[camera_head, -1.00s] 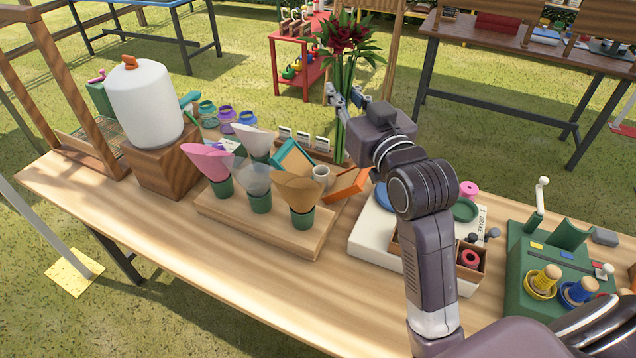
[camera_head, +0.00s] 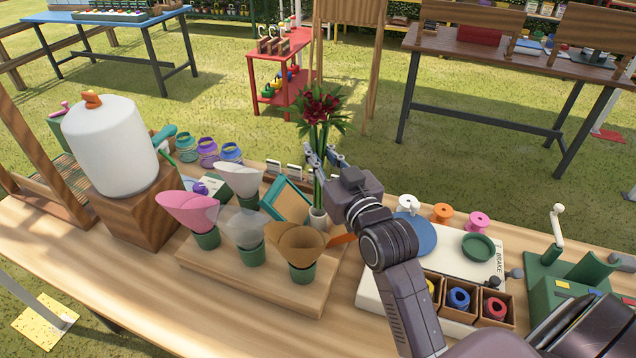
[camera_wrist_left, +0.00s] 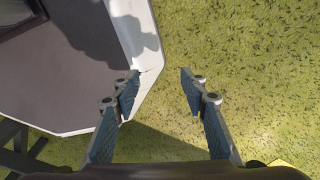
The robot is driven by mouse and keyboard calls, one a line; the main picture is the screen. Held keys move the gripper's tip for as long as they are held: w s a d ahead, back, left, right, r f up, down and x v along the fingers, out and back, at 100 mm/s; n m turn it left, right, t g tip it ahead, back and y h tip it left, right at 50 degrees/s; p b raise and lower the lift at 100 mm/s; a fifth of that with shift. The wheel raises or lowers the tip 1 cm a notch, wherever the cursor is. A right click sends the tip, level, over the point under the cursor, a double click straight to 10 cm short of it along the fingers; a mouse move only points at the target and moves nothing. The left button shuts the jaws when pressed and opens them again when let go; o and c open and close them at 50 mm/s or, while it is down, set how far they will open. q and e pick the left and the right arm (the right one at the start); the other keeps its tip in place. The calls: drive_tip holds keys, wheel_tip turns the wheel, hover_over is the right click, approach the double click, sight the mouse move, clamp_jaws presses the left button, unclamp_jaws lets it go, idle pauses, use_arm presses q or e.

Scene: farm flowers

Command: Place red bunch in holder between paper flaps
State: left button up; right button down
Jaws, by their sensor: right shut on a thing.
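The holders are green cups on a wooden board (camera_head: 240,284), with paper flaps in pink (camera_head: 188,211), white (camera_head: 238,181), pale grey (camera_head: 246,231) and brown (camera_head: 296,247). The bunch is behind and above the brown one, apart from it. My left gripper (camera_wrist_left: 157,92) is open and empty over grass in the left wrist view.
A white paper roll (camera_head: 110,150) on a wooden block stands left. A teal tray (camera_head: 286,201) and white cup (camera_head: 318,219) sit behind the holders. A white board with ribbon spools (camera_head: 424,262) is right of them, beside a green crank device (camera_head: 560,270).

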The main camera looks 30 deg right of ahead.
wheel_tip(320, 180, down, 7)
drive_tip(key=shift+r, duration=0.1)
use_arm(q)
drive_tip(key=shift+w+f, duration=0.2)
drive_tip(key=shift+w, duration=0.8)
use_arm(e)
drive_tip(key=shift+f, duration=0.35)
drive_tip(key=shift+f, duration=0.1)
drive_tip(key=c, duration=2)
unclamp_jaws()
use_arm(q)
drive_tip(key=shift+w, duration=0.25)
use_arm(e)
drive_tip(key=shift+o, duration=0.8)
